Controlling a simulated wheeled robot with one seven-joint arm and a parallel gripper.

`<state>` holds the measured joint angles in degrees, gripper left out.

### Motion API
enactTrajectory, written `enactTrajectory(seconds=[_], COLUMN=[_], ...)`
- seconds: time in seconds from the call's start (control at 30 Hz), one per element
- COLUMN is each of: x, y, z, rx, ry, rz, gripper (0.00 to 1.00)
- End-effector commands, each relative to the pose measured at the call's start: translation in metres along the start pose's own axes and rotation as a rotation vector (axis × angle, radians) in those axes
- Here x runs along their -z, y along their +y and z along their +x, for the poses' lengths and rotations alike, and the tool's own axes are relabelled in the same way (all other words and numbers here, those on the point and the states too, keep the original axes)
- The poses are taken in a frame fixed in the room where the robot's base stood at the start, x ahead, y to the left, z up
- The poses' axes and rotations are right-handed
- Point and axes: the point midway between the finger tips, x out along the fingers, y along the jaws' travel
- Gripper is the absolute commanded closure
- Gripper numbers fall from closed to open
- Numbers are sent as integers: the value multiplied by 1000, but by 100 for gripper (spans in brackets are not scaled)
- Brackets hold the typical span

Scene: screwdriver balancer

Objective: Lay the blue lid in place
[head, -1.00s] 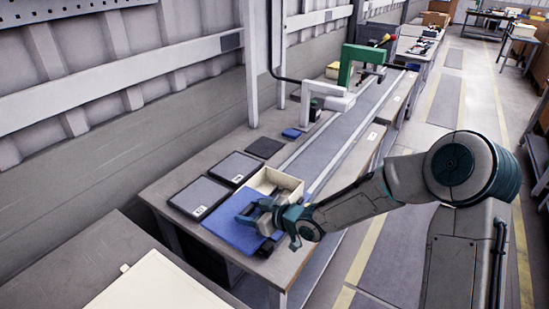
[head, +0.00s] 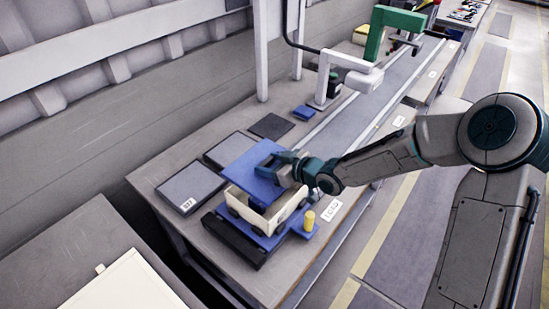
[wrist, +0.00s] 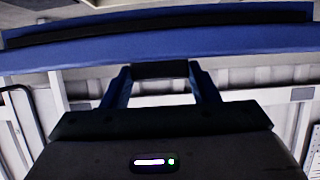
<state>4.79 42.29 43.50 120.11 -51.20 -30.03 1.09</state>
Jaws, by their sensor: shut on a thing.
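My gripper (head: 280,168) is shut on the edge of the blue lid (head: 248,158), a flat blue panel. The lid is held above the far part of the open cream box (head: 270,217) and partly hides its opening. Its near part is uncovered; whether the lid touches the rim cannot be told. The box has dark wheel-like parts on its side and stands on a blue base (head: 277,240). In the wrist view the lid (wrist: 230,40) spans the top of the picture, with my gripper (wrist: 160,72) below it.
A long black block (head: 234,241) lies in front. Dark flat trays (head: 191,187) lie left of the box. A small blue block (head: 303,112) and a white-and-green fixture (head: 350,70) are farther back.

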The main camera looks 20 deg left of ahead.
Motion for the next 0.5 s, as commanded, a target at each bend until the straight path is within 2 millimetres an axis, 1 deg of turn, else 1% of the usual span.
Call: enactTrajectory(seconds=[0.5], x=[-41], y=[2], z=[16], rx=[-2], ry=[2], rz=[1], gripper=[76])
